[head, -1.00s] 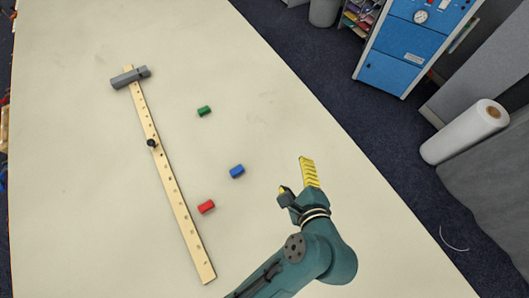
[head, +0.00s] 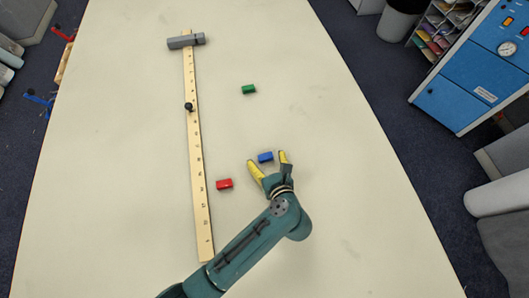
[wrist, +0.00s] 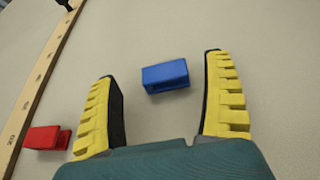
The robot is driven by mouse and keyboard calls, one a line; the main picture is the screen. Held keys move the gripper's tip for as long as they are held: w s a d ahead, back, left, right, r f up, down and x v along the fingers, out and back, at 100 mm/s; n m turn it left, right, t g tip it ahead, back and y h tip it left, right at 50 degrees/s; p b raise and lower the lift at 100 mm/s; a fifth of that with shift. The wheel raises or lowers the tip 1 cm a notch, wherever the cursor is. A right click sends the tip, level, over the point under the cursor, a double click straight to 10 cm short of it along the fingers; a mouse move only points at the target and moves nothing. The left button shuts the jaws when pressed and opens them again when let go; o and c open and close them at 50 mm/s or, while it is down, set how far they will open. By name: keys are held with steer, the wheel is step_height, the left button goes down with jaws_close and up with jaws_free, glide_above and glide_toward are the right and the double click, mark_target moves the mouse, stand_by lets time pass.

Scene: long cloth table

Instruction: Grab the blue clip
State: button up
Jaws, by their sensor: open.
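The blue clip (head: 265,157) lies on the cloth table in the head view, just ahead of my gripper (head: 269,160). In the wrist view the blue clip (wrist: 165,76) lies between the yellow-padded fingertips of my gripper (wrist: 162,72), with space on both sides. My gripper is open and empty, and neither finger appears to touch the clip. Whether the fingers are down at the clip's height is hard to tell.
A red clip (head: 224,184) lies left of my gripper, and a green clip (head: 249,89) lies farther off. A wooden ruler board (head: 196,150) with a grey block (head: 186,41) and a black knob (head: 189,107) runs along the left. The table's right side is clear.

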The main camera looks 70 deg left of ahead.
mark_target(264, 153)
steer(key=x, duration=0.3)
steer(key=shift+w+a, duration=0.1)
steer(key=shift+a, duration=0.2)
steer(key=c, duration=0.9)
steer(key=shift+c, duration=0.2)
steer(key=shift+r, duration=0.1)
